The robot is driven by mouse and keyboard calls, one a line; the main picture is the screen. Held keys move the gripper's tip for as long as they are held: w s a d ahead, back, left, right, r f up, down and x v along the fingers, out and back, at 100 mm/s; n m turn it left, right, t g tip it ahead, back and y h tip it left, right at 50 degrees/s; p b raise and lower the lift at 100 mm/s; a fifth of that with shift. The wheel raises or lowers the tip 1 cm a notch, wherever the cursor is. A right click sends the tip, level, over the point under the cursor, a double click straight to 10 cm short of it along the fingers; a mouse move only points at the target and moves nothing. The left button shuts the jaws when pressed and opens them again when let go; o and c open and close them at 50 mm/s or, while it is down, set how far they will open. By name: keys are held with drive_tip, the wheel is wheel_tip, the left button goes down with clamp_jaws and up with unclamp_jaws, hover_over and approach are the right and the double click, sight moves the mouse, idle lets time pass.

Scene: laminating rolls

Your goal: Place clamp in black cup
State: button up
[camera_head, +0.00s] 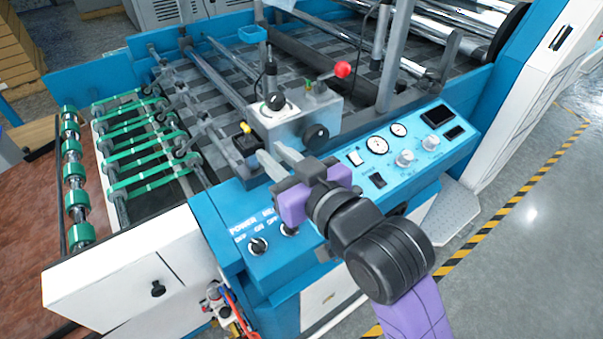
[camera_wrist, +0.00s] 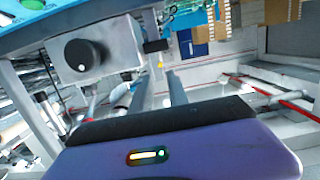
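I cannot make out a clamp or a black cup for certain in either view. My gripper (camera_head: 268,160) is over the blue control panel, beside the grey metal box, with its two grey fingers pointing up and left. The fingers (camera_wrist: 158,82) also show in the wrist view, apart with an empty-looking gap between them. A small black part with a yellow piece (camera_head: 245,128) is at the left side of the metal box, just beyond the fingertips; I cannot tell what it is.
The grey box (camera_head: 300,122) carries black knobs and a red-ball lever (camera_head: 342,69). The blue panel (camera_head: 420,145) has gauges and dials. Green-banded rollers (camera_head: 140,150) lie left. Small red, yellow and blue items (camera_head: 228,312) sit low beside the white cover. Floor at right is clear.

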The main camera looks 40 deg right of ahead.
drive_tip(key=s+f+g, duration=0.1)
drive_tip(key=s+f, duration=0.6)
drive_tip(key=s, duration=0.5)
drive_tip(key=s+f, duration=0.8)
drive_tip(key=s, duration=0.3)
drive_tip(key=f+v, duration=0.2)
drive_tip(key=v, duration=0.6)
drive_tip(key=shift+s+r, duration=0.4)
drive_tip(key=shift+s, duration=0.2)
idle(0.4)
